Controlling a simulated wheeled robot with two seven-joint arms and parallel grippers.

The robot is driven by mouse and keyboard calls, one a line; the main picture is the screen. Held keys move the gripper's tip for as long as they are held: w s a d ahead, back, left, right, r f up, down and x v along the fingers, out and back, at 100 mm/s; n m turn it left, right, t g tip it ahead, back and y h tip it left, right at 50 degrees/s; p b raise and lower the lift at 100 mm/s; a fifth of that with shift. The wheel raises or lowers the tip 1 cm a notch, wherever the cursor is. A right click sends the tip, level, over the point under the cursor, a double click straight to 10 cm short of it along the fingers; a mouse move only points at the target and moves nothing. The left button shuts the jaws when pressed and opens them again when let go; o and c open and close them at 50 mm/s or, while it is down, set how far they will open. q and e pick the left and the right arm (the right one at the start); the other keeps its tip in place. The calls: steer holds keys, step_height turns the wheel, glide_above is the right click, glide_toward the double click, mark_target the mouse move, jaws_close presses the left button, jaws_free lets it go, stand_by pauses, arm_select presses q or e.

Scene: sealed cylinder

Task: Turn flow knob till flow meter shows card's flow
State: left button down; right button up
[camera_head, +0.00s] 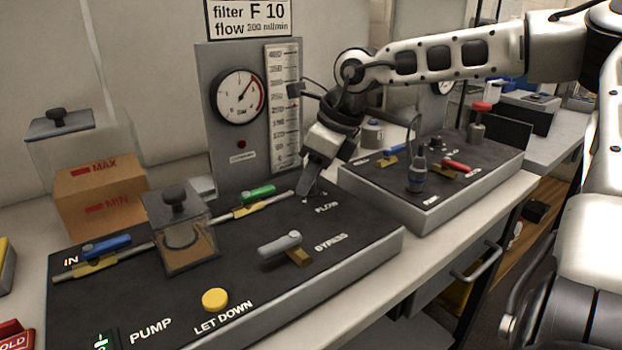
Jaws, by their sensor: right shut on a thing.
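The card (249,18) at the top reads "filter F 10" and "flow 200 ml/min". The flow meter (284,135) is a tall white scale on the grey upright panel. A small red mark shows at its right edge, around mid-height or a little above; the exact reading is too small to tell. My right gripper (307,190) points down at the panel beside the FLOW label (326,208). It is shut on the flow knob, which its fingers mostly hide. My left gripper is not in view.
A round pressure gauge (238,97) is left of the scale. The black pump panel (340,255) carries a blue valve handle (106,246), a green one (258,193), a grey bypass lever (280,244) and a yellow button (215,299). A second panel (440,185) stands right.

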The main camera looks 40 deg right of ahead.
steer(key=o, duration=1)
steer(key=shift+c, duration=0.2)
steer(key=p+v, duration=0.1)
steer(key=v, duration=1.5)
